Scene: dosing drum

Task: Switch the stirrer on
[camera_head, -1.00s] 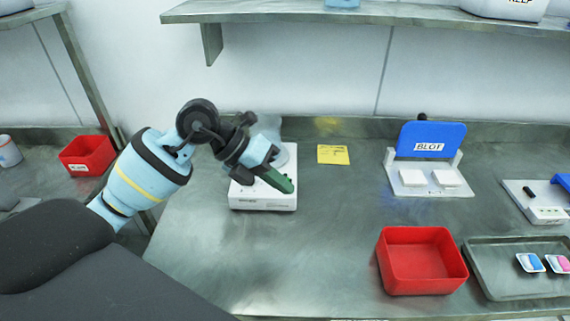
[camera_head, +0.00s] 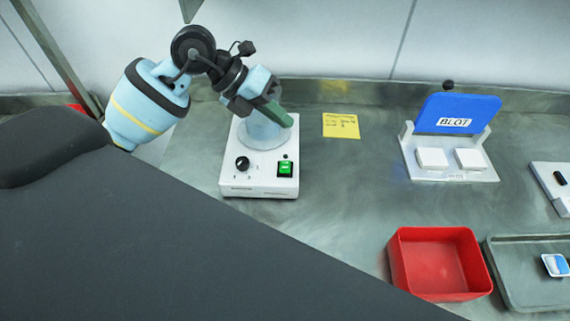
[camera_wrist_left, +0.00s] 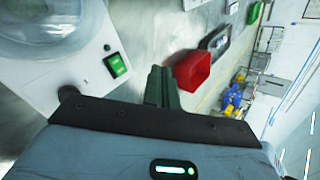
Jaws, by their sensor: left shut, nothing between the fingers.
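The stirrer (camera_head: 240,188) is a white box on the steel bench, with a black knob (camera_head: 242,163) at its front left. A bright green rocker switch (camera_head: 285,168) sits at its front right and looks lit. The switch also shows clearly in the left wrist view (camera_wrist_left: 117,65). A clear vessel (camera_head: 262,133) stands on the stirrer's top. My left gripper (camera_head: 279,114) is shut and empty, its green fingers above the stirrer's back right, beside the vessel in the picture and apart from the switch. My right gripper is out of view.
A yellow note (camera_head: 341,125) lies right of the stirrer. Farther right are a white device with a blue "BLOT" panel (camera_head: 456,114), a red bin (camera_head: 396,262) and a grey tray (camera_head: 510,285). The bench between stirrer and bin is clear.

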